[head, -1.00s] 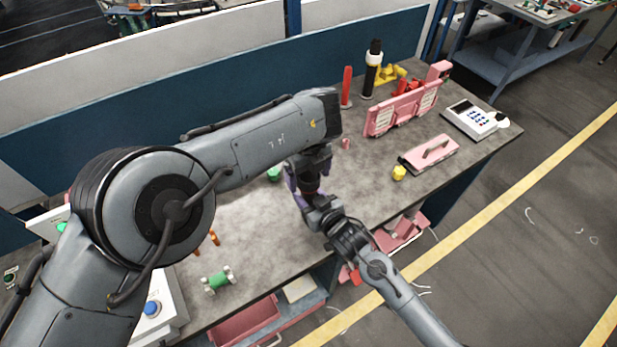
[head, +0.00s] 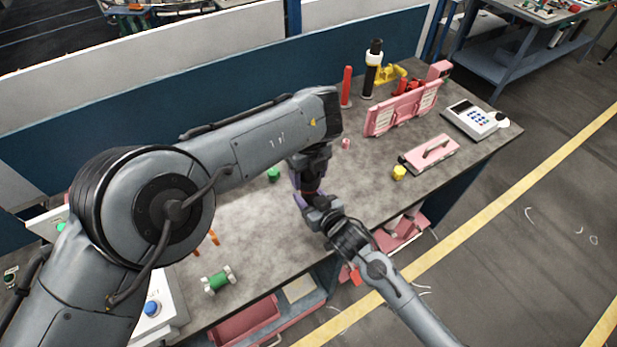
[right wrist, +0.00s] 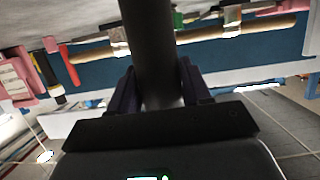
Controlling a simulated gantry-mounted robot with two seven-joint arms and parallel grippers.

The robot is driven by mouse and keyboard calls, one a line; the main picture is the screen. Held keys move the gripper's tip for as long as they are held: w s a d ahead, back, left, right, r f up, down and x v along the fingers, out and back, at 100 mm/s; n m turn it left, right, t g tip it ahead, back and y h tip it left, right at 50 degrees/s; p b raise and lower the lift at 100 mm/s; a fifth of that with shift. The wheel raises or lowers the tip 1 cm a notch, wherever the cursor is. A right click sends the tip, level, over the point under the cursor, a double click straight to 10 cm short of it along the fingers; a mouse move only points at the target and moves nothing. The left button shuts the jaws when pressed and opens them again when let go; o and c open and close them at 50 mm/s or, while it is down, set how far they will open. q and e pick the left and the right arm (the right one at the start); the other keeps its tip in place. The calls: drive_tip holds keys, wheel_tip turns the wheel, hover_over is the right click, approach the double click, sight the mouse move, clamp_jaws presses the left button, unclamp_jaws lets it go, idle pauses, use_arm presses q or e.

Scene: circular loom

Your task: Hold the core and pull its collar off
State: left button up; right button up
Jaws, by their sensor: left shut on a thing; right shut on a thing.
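My left gripper (head: 309,172) reaches down from the end of the left arm over the middle of the bench. My right gripper (head: 303,190), with purplish fingers, comes up from below and meets it. In the right wrist view, the dark cylinder (right wrist: 155,45) runs upward from between the fingers of my right gripper (right wrist: 158,88). The hands hide most of the piece, so I cannot tell where core and collar meet.
On the bench (head: 255,225) are a green spool with white ends (head: 218,280), a green piece (head: 273,174), a yellow piece (head: 399,173), a pink case (head: 430,153) and a keypad device (head: 474,119). A red rod (head: 346,87) and a dark bottle (head: 372,75) stand behind.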

use_arm(q)
drive_tip(key=shift+r, duration=0.5)
wheel_tip(320, 180, up, 9)
drive_tip(key=shift+f, duration=0.15)
idle(0.4)
idle(0.7)
use_arm(e)
drive_tip(key=o, duration=1.2)
